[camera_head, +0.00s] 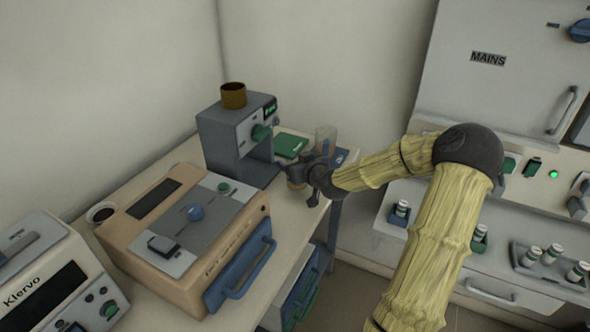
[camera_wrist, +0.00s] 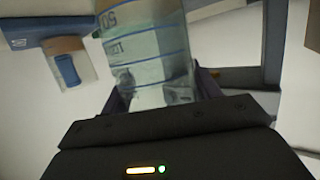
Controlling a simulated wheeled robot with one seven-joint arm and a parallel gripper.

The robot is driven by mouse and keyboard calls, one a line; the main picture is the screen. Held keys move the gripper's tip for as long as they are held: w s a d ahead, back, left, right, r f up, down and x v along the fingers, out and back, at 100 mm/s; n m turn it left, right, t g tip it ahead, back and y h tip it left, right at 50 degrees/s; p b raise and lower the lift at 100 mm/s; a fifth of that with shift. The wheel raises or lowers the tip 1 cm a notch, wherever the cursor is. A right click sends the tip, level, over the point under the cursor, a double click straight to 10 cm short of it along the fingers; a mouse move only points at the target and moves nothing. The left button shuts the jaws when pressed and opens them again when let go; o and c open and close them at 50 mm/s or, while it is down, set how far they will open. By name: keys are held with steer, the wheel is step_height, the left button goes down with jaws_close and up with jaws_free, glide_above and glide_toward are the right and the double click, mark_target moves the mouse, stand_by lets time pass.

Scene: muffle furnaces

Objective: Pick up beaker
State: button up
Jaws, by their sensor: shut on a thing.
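The beaker (camera_wrist: 143,45) is clear glass with blue graduation lines and numbers, large in the wrist view. It sits between the two fingers of my gripper (camera_wrist: 162,92), which is shut on it. Its far end runs out of the top of the picture. In the head view my gripper (camera_head: 297,181) is over the right edge of the bench, just right of the grey device. There the gripper hides most of what it holds, and I cannot tell whether the beaker touches the bench.
A grey device (camera_head: 222,135) with a brown cup (camera_head: 233,95) on top stands left of my gripper. A clear cylinder (camera_head: 326,138) and a green item (camera_head: 290,145) are behind it. Small vials (camera_head: 553,254) stand at right.

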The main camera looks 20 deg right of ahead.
step_height(320, 180, up, 7)
steer(key=shift+p, duration=0.35)
steer(key=o, duration=0.7)
steer(key=c, duration=0.7)
steer(key=shift+d, duration=0.1)
